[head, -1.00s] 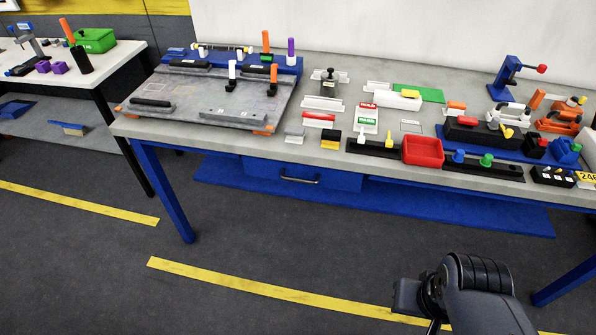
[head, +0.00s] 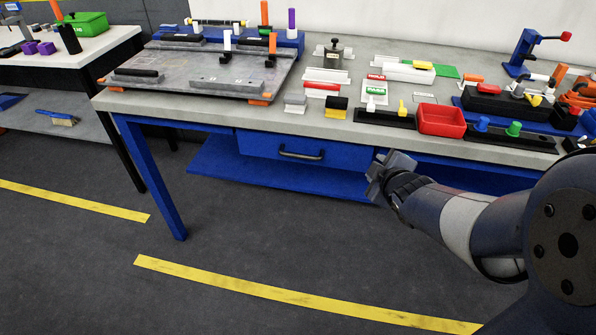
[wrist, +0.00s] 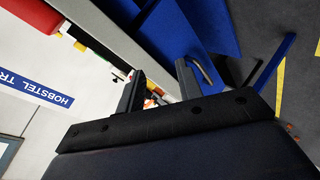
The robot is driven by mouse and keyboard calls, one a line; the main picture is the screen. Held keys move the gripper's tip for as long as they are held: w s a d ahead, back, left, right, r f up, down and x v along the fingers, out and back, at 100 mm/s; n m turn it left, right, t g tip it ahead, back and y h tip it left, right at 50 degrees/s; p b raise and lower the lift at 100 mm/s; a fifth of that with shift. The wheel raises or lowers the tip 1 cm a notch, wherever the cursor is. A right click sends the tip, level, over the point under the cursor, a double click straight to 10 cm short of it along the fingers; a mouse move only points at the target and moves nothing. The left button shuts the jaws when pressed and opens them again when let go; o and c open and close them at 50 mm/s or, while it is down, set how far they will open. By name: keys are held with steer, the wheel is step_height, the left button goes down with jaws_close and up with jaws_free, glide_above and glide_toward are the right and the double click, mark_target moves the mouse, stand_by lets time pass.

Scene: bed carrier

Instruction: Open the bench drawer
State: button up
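The blue bench drawer (head: 262,146) sits under the front edge of the bench top and looks shut. Its dark bar handle (head: 302,155) is in the middle of its front. My gripper (head: 374,174) is in front of the bench, to the right of the handle and apart from it. In the wrist view my gripper (wrist: 160,82) shows two dark fingers spread apart with nothing between them. A thin grey bar, which looks like the handle (wrist: 203,71), shows just beyond the right finger there. The blue drawer front (wrist: 207,30) is partly seen above it.
The grey bench top (head: 225,112) overhangs the drawer and carries fixtures, blocks and a red bin (head: 441,120). A blue lower shelf (head: 225,170) runs below. A blue leg (head: 153,185) stands at left. The floor in front is clear.

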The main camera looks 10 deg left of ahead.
steer(key=w+a+f+n+y+b, duration=0.4)
steer(key=a+f+n, duration=0.1)
steer(key=a+f, duration=0.15)
steer(key=n+y+b, duration=0.3)
steer(key=n+y, duration=0.1)
steer(key=n, duration=0.1)
glide_toward(297, 156)
steer(key=w, duration=0.1)
steer(key=x, duration=1)
steer(key=shift+s+a+f, duration=0.1)
steer(key=shift+s+f, duration=0.05)
steer(key=shift+f, duration=0.1)
jaws_close()
